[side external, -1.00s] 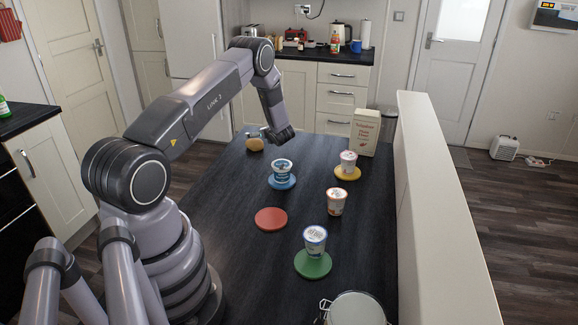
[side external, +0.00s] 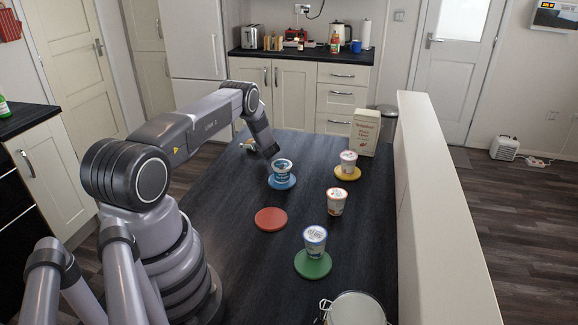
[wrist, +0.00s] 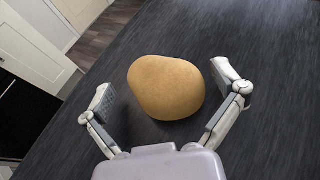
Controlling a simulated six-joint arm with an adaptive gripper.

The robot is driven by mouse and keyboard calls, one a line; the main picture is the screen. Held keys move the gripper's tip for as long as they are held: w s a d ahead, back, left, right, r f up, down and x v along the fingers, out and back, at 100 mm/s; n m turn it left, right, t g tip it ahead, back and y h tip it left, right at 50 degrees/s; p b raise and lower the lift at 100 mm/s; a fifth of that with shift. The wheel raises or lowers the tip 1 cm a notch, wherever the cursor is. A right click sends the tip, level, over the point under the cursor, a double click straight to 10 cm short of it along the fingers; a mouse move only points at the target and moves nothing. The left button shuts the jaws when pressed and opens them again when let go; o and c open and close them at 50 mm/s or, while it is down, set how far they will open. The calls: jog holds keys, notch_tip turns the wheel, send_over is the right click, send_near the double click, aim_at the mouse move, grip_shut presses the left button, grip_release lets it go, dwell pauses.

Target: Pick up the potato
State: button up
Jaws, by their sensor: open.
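The tan, rounded potato (wrist: 166,88) lies on the dark table in the wrist view. My gripper (wrist: 163,80) is open, with one finger to the left of the potato and one to the right. Dark table shows between the potato and each finger, so neither appears to touch it. In the side view my gripper (side external: 250,146) is low at the table's far left end, and the potato is mostly hidden by it there.
A blue-topped cup stands on a blue coaster (side external: 283,184) just right of my gripper.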

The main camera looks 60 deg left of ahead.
jog(key=shift+c, duration=0.2)
jog(key=c, duration=1.2)
jog(key=shift+c, duration=0.3)
